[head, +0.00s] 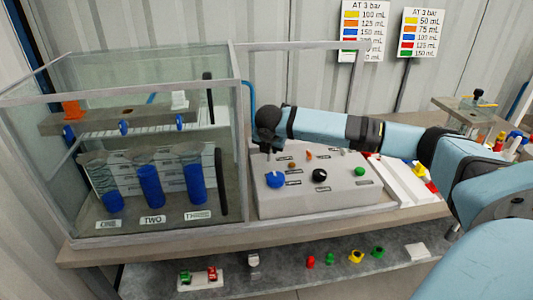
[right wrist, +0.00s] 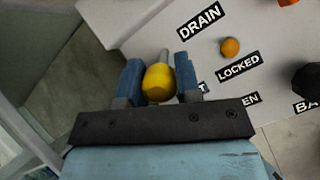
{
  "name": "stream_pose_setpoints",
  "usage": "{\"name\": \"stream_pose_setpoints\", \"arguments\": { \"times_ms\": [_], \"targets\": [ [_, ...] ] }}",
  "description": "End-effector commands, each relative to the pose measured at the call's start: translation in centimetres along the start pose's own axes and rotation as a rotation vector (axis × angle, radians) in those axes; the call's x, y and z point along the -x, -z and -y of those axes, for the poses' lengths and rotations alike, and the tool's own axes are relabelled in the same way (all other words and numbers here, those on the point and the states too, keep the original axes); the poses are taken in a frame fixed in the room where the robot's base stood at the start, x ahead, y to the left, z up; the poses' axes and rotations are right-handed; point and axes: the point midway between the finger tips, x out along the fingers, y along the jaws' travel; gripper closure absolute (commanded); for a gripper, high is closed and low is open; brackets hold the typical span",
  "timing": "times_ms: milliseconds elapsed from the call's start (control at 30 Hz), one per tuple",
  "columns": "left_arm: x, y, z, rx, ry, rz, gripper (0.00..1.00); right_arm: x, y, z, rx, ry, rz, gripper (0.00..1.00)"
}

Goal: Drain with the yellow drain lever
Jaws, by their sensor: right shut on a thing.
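The yellow drain lever (right wrist: 158,83) shows in the right wrist view as a yellow knob on a grey shaft, between the two blue fingers of my right gripper (right wrist: 160,75). My right gripper is shut on the knob. In the head view my right gripper (head: 268,148) points down at the left rear of the grey control box (head: 335,195), and the lever is hidden behind it. A DRAIN label (right wrist: 199,26) lies beside the lever. My left gripper is not in view.
A glass tank (head: 225,120) with three cylinders holding blue liquid stands close left of my right gripper. The box carries a blue knob (head: 275,181), a black knob (head: 320,175) and a green knob (head: 359,171). Several small coloured parts lie on the lower shelf (head: 320,280).

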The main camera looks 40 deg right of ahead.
Motion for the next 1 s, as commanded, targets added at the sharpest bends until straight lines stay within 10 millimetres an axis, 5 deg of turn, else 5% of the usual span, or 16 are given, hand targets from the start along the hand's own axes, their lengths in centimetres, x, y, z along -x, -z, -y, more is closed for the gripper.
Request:
{"name": "stream_pose_setpoints", "arguments": {
  "times_ms": [833, 867, 933, 1000],
  "targets": [
    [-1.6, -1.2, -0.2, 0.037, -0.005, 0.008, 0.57, 0.2, 0.5, 0.4, -0.012, -0.048, 0.096, 1.0],
    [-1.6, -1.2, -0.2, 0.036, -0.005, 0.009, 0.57, 0.2, 0.5, 0.4, -0.012, -0.047, 0.096, 0.64],
    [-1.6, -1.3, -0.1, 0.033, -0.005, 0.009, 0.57, 0.2, 0.5, 0.4, -0.012, -0.047, 0.095, 0.48],
    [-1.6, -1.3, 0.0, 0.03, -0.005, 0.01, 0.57, 0.2, 0.5, 0.4, -0.012, -0.047, 0.095, 0.43]
  ]
}}
